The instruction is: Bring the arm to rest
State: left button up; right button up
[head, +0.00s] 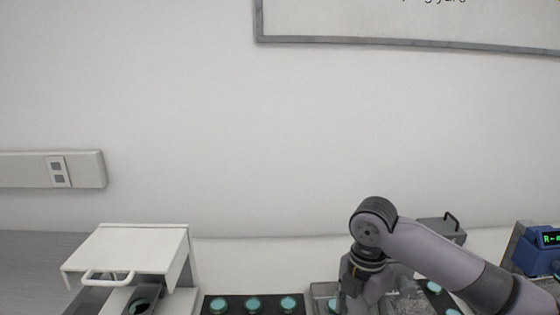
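My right arm (440,258) comes in from the right and bends down at its wrist. My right gripper (355,297) points down at the bottom edge of the head view, over or beside a grey tray (318,290). Its fingertips are cut off or hidden, so I cannot tell whether it is open or shut or holds anything. A teal disc (333,306) shows close beside it; I cannot tell whether they touch. My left gripper is not in view.
A white hooded instrument (140,245) with a handle stands at left. A black rack (235,310) holds teal discs. Behind my arm is a grey handled object (442,230); at far right is a blue device (528,252) with a green display. The wall rises behind.

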jog(key=s+a+f+m+y, duration=0.1)
jog(key=s+a+f+m, duration=0.1)
jog(key=a+f, duration=0.1)
jog(key=s+a+f+m+y, duration=0.1)
jog(key=s+a+f+m, duration=0.1)
jog(key=f, duration=0.3)
jog(key=s+a+f+m+t+y, duration=0.1)
jog(key=s+a+f+m, duration=0.1)
jog(key=s+a+f, duration=0.2)
jog(key=shift+s+a+f+y, duration=0.25)
jog(key=shift+f+y, duration=0.05)
jog(key=s+d+f+m+t+h, duration=0.15)
jog(key=s+d+f+m, duration=0.25)
jog(key=s+d+m, duration=0.45)
jog(key=s+d+f+m+t+h, duration=0.15)
jog(key=s+d+f+m, duration=0.25)
jog(key=s+d+m, duration=0.4)
notch_tip(320, 180, down, 26)
jog(key=s+a+g, duration=0.2)
jog(key=s+d+f+g, duration=0.1)
jog(key=s+d+f, duration=0.2)
jog(key=s+f, duration=1.3)
jog(key=shift+d+m+h, duration=0.15)
jog(key=shift+m+h, duration=0.15)
jog(key=shift+m, duration=0.05)
jog(key=shift+s, duration=0.1)
